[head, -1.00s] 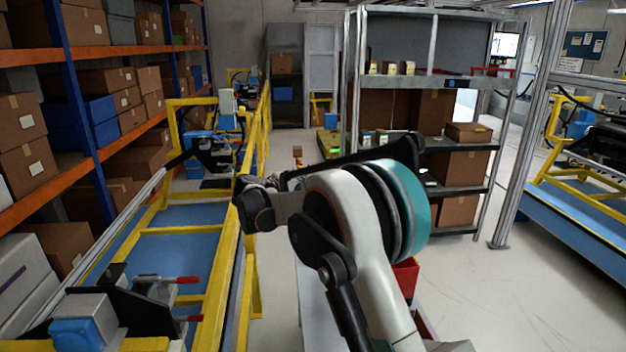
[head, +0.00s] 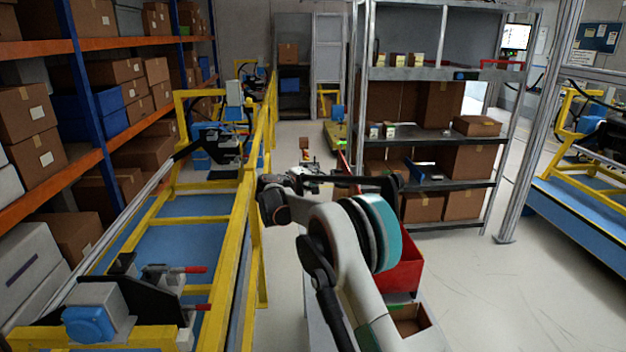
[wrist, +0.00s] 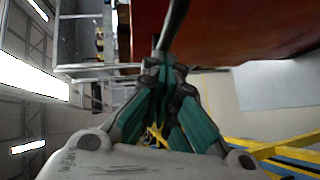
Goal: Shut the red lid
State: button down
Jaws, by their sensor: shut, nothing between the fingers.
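A broad red panel (wrist: 235,30), apparently the lid, fills the top right of the wrist view, its lower edge running just above my gripper. My gripper (wrist: 165,62) is shut and empty, its teal-sided fingers drawn together close by that edge; I cannot tell whether they touch it. In the head view a red box-like part (head: 408,268) shows behind my arm, partly hidden. A thin red strip (head: 342,158) stands upright past my wrist; I cannot tell whether it is the lid's edge.
A yellow frame (head: 240,220) with blue panels runs along the left. A metal shelf (head: 430,185) with cartons stands behind my arm. An open brown compartment (head: 410,318) lies below the red part. The floor (head: 490,290) at right is clear.

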aim_at(348, 172)
jog(key=shift+w+d, duration=0.25)
jog(key=shift+w, duration=0.05)
jog(key=shift+d, duration=0.15)
jog(key=shift+d, duration=0.2)
jog(key=d+y, duration=0.1)
jog(key=d, duration=0.2)
jog(key=d+m+y, duration=0.1)
jog(key=d, duration=0.2)
jog(key=d+r+m+g, duration=0.1)
jog(key=d, duration=0.2)
jog(key=shift+s+d+y, duration=0.1)
jog(key=shift+d+y, duration=0.2)
jog(key=shift+y, duration=0.1)
jog(key=d+f+m+y+b, duration=0.2)
jog(key=d+f+y+b, duration=0.1)
jog(key=d+f, duration=0.6)
jog(key=d+f+m+g+y+b, duration=0.1)
jog(key=d+f+y, duration=0.3)
jog(key=d+f, duration=0.5)
jog(key=shift+d+m+y+b, duration=0.4)
jog(key=shift+d+m+b, duration=0.45)
jog(key=shift+d, duration=1.4)
